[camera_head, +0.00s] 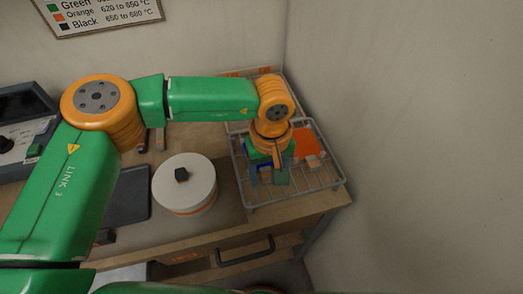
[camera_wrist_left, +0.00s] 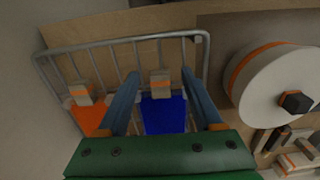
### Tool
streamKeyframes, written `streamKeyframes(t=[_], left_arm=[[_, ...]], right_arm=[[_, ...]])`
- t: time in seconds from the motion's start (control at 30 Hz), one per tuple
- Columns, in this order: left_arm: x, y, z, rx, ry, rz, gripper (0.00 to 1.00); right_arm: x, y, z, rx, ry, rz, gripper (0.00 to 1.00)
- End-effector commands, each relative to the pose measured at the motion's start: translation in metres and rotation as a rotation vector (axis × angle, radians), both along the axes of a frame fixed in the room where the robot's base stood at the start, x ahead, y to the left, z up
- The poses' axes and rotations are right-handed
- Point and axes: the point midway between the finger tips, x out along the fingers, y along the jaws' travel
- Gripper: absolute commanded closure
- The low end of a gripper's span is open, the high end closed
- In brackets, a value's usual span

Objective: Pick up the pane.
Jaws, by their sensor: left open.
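A blue pane (camera_wrist_left: 163,115) lies on the wire rack (camera_head: 334,179), largely hidden behind my left gripper in the head view. An orange pane (camera_head: 303,143) lies on the same rack beside it; it also shows in the wrist view (camera_wrist_left: 88,117). My left gripper (camera_wrist_left: 161,72) is open, with one finger on each side of the blue pane as seen in the wrist view. Nothing shows between its fingers as held, and I cannot tell its exact height above the pane. My right gripper is out of view.
Small beige blocks with orange bands (camera_wrist_left: 160,82) sit at the panes' ends. A round white drum (camera_head: 184,186) with a dark knob stands left of the rack. A dark tray (camera_head: 128,196) lies further left. Walls close in behind and right of the rack.

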Motion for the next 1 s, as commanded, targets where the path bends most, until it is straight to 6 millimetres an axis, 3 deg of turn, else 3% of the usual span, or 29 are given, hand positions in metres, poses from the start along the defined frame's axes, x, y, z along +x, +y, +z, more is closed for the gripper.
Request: streamKeyframes(t=[0.2,0.4,0.47,0.8,1.0], left_arm=[[0.0,0.0,-0.002,0.0,0.0,0.0,0.35],[0.0,0.0,-0.002,0.0,0.0,0.0,0.89],[0.0,0.0,-0.002,0.0,0.0,0.0,1.0],[0.001,0.0,0.001,-0.001,-0.001,0.001,1.0],[-0.001,0.0,0.03,-0.003,-0.004,-0.001,1.0]], right_arm=[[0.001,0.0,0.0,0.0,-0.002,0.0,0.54],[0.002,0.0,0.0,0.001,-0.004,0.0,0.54],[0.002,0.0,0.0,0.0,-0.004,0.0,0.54],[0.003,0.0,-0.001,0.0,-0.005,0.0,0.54],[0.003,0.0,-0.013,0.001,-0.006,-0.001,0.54]])
